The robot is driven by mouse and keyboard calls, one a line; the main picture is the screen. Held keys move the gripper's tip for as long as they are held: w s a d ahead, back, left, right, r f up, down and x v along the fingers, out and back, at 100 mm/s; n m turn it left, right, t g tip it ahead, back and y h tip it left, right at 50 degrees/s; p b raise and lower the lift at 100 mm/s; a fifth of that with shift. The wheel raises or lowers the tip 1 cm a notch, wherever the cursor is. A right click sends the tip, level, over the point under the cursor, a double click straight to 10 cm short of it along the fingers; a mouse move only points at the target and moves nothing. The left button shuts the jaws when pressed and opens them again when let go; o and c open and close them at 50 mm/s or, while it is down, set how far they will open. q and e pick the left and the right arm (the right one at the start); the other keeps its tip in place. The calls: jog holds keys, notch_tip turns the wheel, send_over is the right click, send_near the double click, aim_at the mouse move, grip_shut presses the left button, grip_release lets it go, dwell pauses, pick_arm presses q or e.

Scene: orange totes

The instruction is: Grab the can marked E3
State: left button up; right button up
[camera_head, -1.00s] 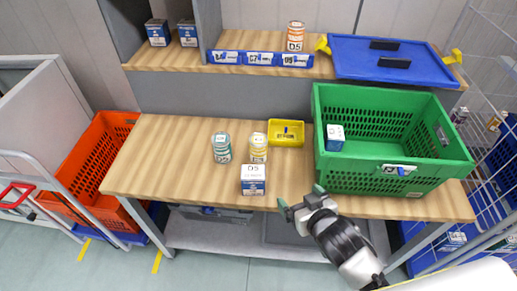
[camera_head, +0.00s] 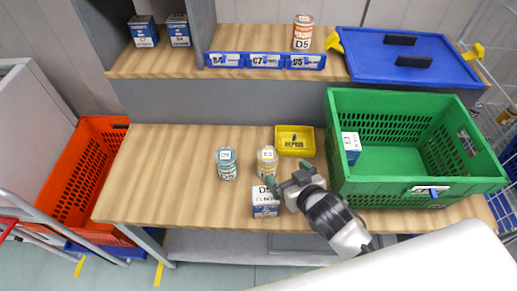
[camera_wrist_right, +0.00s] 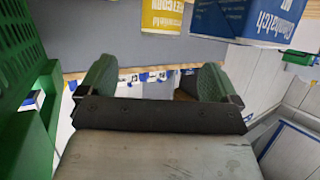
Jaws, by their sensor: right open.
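A yellow-and-white can (camera_head: 267,160) stands upright on the wooden table; its marking is too small to read surely. It shows upside down at the top of the right wrist view (camera_wrist_right: 163,17). A teal can (camera_head: 227,163) stands to its left, and an orange can marked D5 (camera_head: 303,33) stands on the upper shelf. I cannot make out E3 on any can. My right gripper (camera_head: 287,175) is open and empty, close to the yellow can's front right. Its green fingers are spread in the right wrist view (camera_wrist_right: 152,82). My left gripper is not in view.
A white-and-blue box (camera_head: 265,208) stands in front of the yellow can, close to my right gripper. A yellow tray (camera_head: 295,152) lies behind. A green crate (camera_head: 395,187) with a small box (camera_head: 351,146) inside stands at right. The table's left part is clear.

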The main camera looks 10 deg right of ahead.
aim_at(268, 154)
jog(key=x, duration=0.6)
jog(key=shift+r, duration=0.2)
jog(key=shift+p+x, duration=0.4)
jog(key=shift+x, duration=2.35)
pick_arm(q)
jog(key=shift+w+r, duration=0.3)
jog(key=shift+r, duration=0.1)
pick_arm(e)
jog(key=shift+a+r, duration=0.15)
jog(key=shift+c, duration=0.4)
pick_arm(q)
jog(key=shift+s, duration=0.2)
pick_arm(e)
jog(key=c, duration=1.1)
